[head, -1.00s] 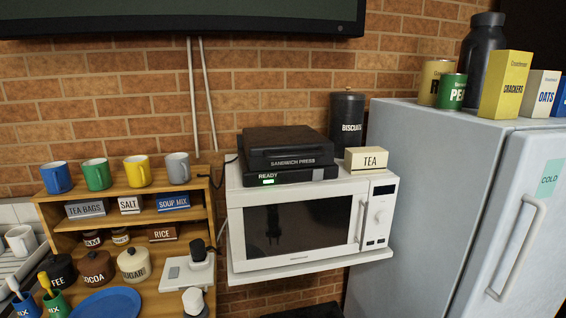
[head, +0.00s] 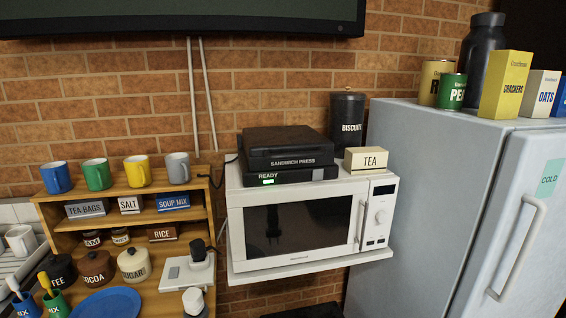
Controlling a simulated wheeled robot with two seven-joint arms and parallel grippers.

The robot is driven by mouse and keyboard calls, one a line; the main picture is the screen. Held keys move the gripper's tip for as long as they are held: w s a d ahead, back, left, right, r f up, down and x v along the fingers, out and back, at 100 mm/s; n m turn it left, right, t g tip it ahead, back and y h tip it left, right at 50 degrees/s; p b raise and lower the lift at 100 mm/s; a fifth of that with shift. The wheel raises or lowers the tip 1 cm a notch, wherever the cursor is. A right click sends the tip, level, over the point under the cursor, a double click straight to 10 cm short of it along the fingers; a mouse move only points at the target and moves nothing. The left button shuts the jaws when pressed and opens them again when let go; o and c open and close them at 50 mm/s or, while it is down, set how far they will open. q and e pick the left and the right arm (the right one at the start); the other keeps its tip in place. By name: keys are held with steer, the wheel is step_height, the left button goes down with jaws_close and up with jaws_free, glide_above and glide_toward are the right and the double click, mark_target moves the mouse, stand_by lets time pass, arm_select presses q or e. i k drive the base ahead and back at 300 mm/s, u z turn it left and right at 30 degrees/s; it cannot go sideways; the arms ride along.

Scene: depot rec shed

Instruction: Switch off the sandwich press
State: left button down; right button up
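The black sandwich press (head: 287,147) sits on top of the white microwave (head: 298,235), with its lid down. Its front reads "SANDWICH PRESS", and below that a "READY" label stands above a lit green light (head: 268,181). A dark cord leaves the press on its left side and runs down toward the shelf. Neither of my grippers is in view.
A tea box (head: 366,160) and a biscuit canister (head: 347,121) stand right of the press. A wooden shelf (head: 150,189) with mugs and jars is at left. A grey fridge (head: 421,190) with boxes on top closes off the right.

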mark_target(317, 175)
steer(key=u, duration=0.05)
steer(key=k, duration=0.65)
steer(key=u, duration=0.6)
steer(key=i, duration=1.4)
steer(key=z, duration=0.2)
